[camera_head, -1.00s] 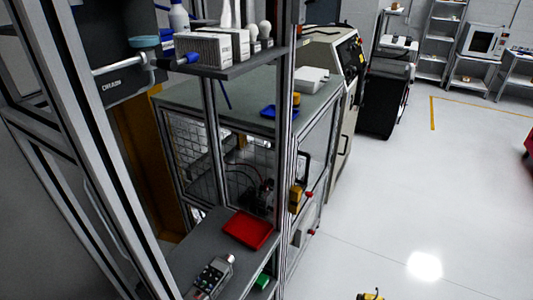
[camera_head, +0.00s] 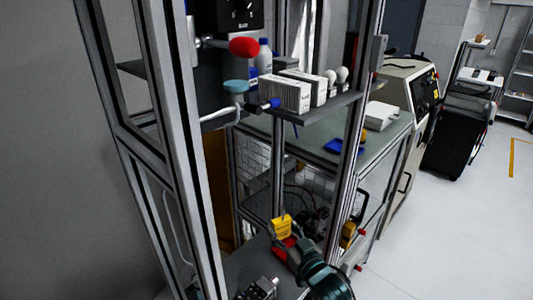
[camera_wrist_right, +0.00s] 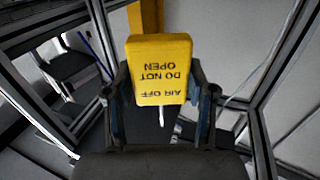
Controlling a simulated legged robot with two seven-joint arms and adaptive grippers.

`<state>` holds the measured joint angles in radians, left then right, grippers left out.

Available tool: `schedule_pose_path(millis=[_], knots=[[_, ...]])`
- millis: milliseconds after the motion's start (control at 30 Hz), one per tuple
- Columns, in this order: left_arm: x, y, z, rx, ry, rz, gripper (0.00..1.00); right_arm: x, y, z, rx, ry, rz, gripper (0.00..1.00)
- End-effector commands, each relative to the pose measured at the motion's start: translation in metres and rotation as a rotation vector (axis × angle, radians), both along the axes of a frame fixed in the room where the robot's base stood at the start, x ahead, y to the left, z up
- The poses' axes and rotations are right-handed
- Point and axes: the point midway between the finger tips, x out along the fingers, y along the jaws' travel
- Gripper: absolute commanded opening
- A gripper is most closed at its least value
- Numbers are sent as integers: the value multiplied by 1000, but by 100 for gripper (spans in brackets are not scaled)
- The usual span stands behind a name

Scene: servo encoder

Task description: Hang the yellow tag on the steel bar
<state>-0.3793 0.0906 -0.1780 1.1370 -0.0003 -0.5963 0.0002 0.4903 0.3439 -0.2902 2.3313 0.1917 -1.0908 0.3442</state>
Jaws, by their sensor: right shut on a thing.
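The yellow tag (camera_head: 282,227) is held between the fingers of my right gripper (camera_head: 291,244), above the lower shelf in the head view. In the right wrist view the tag (camera_wrist_right: 160,68) stands between the two dark fingers (camera_wrist_right: 160,105); its lettering "AIR OFF DO NOT OPEN" is upside down. A thin white piece shows under it. My left gripper is out of view.
A shelf (camera_head: 310,106) with white boxes (camera_head: 285,93), a bottle (camera_head: 264,57) and bulbs stands right of the bars. Frame posts (camera_head: 202,150) rise in front on the left. A red tray (camera_head: 285,250) lies partly hidden behind my gripper. Open floor (camera_head: 460,220) is at right.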

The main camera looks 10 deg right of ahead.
Motion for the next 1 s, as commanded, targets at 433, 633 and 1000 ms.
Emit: schedule_pose_path(millis=[433, 633, 1000], knots=[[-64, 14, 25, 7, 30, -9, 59, -94, 67, 270, -3, -11, 353, 20], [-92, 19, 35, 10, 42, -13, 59, -147, 73, 322, -2, -5, 378, 20], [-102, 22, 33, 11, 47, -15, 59, -156, 77, 331, 5, 6, 365, 20]])
